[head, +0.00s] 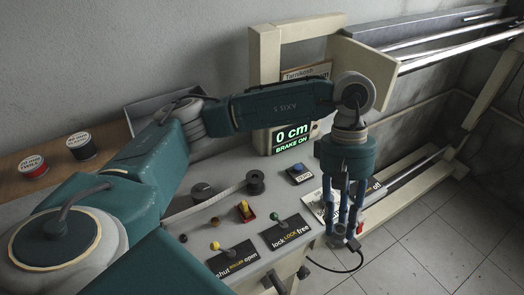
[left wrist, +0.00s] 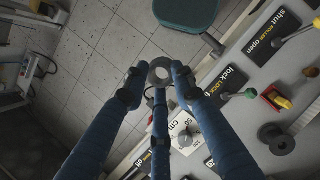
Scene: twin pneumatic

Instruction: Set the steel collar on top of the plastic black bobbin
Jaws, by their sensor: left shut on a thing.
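The steel collar (left wrist: 160,72) is a grey ring with a round hole, held at the fingertips of my left gripper (left wrist: 158,82) in the left wrist view. My left gripper (head: 342,232) hangs downward in the head view, past the right edge of the bench panel; the collar is hard to make out there. The black bobbin (head: 256,182) stands upright on the grey panel, left of the gripper and clear of it. It also shows at the lower right of the left wrist view (left wrist: 277,138). My right gripper is not in view.
A display reading 0 cm (head: 291,135) stands behind. Tiled floor (head: 430,240) lies at right.

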